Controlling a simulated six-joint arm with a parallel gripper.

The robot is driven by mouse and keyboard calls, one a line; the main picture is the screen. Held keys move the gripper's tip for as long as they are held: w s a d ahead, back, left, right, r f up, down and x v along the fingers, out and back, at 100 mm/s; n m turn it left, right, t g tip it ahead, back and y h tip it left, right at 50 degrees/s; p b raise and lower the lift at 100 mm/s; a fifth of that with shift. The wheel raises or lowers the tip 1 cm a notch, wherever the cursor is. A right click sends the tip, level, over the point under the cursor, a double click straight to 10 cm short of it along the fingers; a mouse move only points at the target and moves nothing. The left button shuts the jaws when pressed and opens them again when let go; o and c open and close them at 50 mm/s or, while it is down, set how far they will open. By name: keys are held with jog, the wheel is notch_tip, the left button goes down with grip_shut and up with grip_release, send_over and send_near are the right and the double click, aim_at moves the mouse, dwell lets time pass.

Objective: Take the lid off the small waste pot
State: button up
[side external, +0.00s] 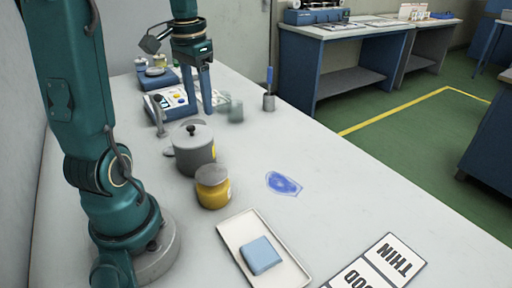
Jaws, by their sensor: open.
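A grey pot (196,158) with a side handle and a yellow label stands upright on the white table. Its grey lid (203,136) with a dark knob (191,129) sits on top. This looks like the waste pot. My gripper (202,111) points down, open, with nothing between its fingers. In the picture its fingertips are just above the lid, overlapping the control box behind; they are apart from the knob, and their exact depth is hard to tell.
A yellow jar (213,194) with a grey top stands close in front of the pot. A tray (231,238) holds a blue block (260,255).

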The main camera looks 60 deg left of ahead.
aim_at(191, 126)
jog(key=shift+n+g+h, duration=0.3)
jog(key=shift+n, duration=0.6)
jog(key=s+a+f, duration=0.2)
jog(key=a, duration=0.1)
jog(key=shift+a+f, duration=0.1)
jog(key=shift+f, duration=2.4)
grip_shut()
